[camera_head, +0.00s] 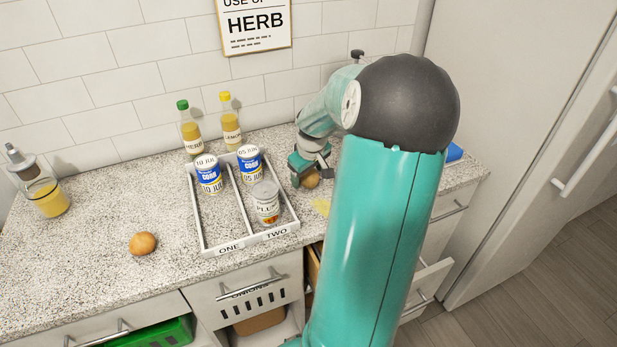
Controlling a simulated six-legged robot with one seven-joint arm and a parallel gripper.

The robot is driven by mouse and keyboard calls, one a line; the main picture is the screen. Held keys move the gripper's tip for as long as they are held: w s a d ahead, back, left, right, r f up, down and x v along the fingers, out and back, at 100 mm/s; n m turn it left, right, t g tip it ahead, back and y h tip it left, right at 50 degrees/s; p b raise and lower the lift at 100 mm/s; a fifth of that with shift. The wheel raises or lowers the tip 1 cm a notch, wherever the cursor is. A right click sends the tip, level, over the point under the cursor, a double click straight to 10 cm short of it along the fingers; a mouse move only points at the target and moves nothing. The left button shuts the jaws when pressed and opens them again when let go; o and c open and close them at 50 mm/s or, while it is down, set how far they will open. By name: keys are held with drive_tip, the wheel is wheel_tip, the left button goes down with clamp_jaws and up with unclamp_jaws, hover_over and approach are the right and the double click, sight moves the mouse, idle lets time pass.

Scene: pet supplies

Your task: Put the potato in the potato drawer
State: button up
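A small brown potato (311,180) is on the counter, just right of the two-lane tray. My gripper (302,172) is down at the counter against the potato's left and upper side. I cannot tell whether its fingers are open or shut on the potato. A pulled-out drawer (313,263) shows as a wooden edge below the counter, mostly hidden behind my teal arm. Its label is hidden, so I cannot tell whether it is the potato drawer. A drawer front marked ONIONS (250,302) is left of it.
A white tray (218,249) marked ONE and TWO holds three cans. Two bottles (189,130) stand behind it. A round orange-brown onion (143,243) lies left of the tray. A jar (47,197) stands far left. A green crate (160,334) shows below. The left counter is mostly clear.

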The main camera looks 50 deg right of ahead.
drive_tip(key=c, duration=1)
drive_tip(key=shift+r, duration=0.5)
wheel_tip(320, 180, up, 2)
drive_tip(key=shift+r, duration=0.15)
drive_tip(key=s+a+r, duration=0.1)
drive_tip(key=r, duration=0.1)
drive_tip(key=s+a+r, duration=0.1)
drive_tip(key=r, duration=0.1)
drive_tip(key=s+a+r, duration=0.1)
drive_tip(key=s+r, duration=0.1)
drive_tip(key=shift+a, duration=0.25)
drive_tip(key=shift+c, duration=0.2)
drive_tip(key=s+a+r, duration=0.3)
drive_tip(key=s+a, duration=0.3)
drive_tip(key=shift+s+r, duration=0.25)
drive_tip(key=shift+r, duration=0.1)
